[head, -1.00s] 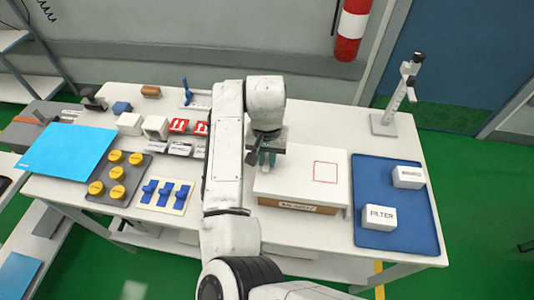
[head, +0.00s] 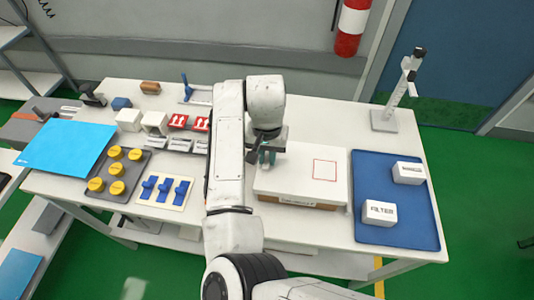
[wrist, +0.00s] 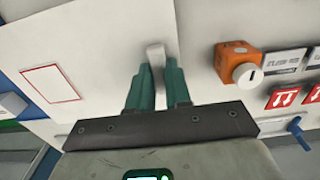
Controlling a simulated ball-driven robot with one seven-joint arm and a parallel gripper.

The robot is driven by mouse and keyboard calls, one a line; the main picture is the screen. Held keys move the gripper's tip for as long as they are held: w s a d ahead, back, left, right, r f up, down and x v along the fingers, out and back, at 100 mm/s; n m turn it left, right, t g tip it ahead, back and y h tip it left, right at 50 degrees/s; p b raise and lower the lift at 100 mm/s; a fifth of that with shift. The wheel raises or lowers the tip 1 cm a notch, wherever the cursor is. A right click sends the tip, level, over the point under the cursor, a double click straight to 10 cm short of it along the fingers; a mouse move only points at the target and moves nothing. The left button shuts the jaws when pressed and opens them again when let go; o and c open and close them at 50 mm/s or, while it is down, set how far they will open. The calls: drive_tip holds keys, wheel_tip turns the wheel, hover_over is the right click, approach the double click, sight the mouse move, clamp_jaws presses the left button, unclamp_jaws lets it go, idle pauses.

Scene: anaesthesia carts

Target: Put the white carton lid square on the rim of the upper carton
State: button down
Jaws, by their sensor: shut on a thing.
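The white carton lid (head: 300,180) is a flat plate with a red square outline, lying over the brown upper carton (head: 325,207) in the head view. A thin strip of the carton's labelled front shows below the lid's front edge. The lid also fills the upper left of the wrist view (wrist: 105,60). My gripper (head: 268,157) is over the lid's left part. In the wrist view its green fingers (wrist: 157,72) are shut on the lid's small white handle (wrist: 155,52). The lid hides the carton's rim, so I cannot tell whether it is fully seated.
A blue tray (head: 398,238) with two white boxes, one marked FILTER (head: 379,212), is close to the right. A stand (head: 385,121) is at the back right. An orange block (wrist: 232,60) with a round knob is beside the lid. Yellow-capped jars (head: 117,187) and blue clips are left.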

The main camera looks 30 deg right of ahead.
drive_tip(key=c, duration=1)
unclamp_jaws()
wheel_tip(320, 180, up, 11)
drive_tip(key=shift+f+b, duration=0.1)
drive_tip(key=shift+b, duration=0.25)
